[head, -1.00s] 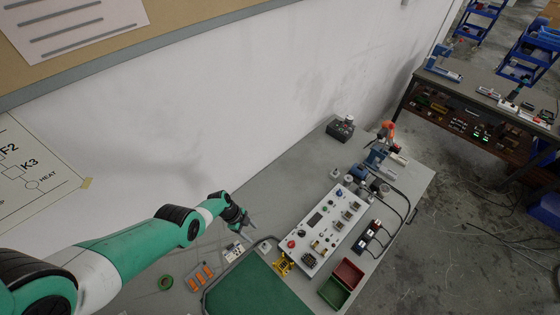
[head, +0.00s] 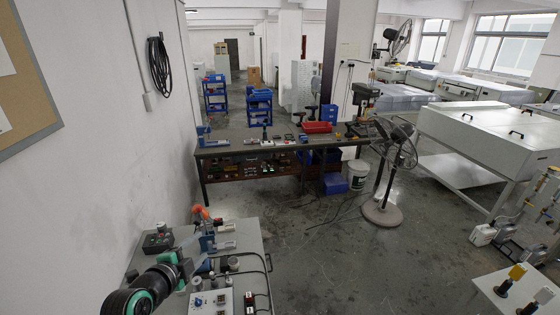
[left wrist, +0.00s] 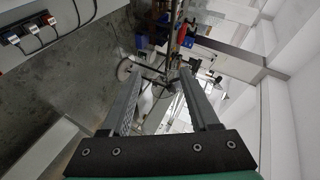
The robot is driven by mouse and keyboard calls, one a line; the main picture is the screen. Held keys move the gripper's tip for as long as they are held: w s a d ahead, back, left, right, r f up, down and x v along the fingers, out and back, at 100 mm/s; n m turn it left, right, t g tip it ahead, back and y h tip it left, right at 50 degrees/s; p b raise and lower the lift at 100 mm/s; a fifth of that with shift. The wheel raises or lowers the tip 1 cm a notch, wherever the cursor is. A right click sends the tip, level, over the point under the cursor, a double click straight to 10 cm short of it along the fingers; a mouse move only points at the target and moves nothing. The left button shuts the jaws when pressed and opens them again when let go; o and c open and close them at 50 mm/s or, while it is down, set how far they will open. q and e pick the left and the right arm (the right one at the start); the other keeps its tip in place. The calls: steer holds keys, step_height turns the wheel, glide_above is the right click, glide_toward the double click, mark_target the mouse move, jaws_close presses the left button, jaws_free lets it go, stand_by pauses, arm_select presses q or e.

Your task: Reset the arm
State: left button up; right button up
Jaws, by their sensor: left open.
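My left arm (head: 148,285) is green and black and comes in at the lower left of the head view, above the near workbench. My left gripper (left wrist: 160,76) shows in the left wrist view with its two grey fingers spread apart and nothing between them. In the head view the gripper (head: 190,266) is small and partly merges with the bench items behind it. The wrist view looks past the fingers at the floor and distant equipment. My right gripper is in neither view.
The near workbench (head: 247,238) carries a black control box (head: 157,241), a blue device (head: 207,242) and a white panel (head: 210,302). A wall stands close on the left. A far workbench (head: 285,147) and a floor fan (head: 392,160) stand beyond open floor.

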arm_select(q)
steer(key=s+d+r+n+t+h, duration=0.1)
steer(key=s+d+r+t, duration=0.15)
steer(key=r, duration=0.75)
steer(key=s+d+r+n+t, duration=0.15)
steer(key=d+r, duration=0.25)
steer(key=r, duration=0.5)
steer(key=s+d+r+t+h, duration=0.1)
steer(key=s+d+r+t, duration=0.2)
steer(key=r, duration=0.7)
steer(key=s+a+r+n+t+y, duration=0.1)
steer(key=s+r+n+t, duration=0.6)
steer(key=s+r+n, duration=0.5)
steer(key=s+r, duration=0.2)
steer(key=s, duration=0.4)
steer(key=shift+a+r, duration=0.3)
steer(key=shift+r, duration=0.1)
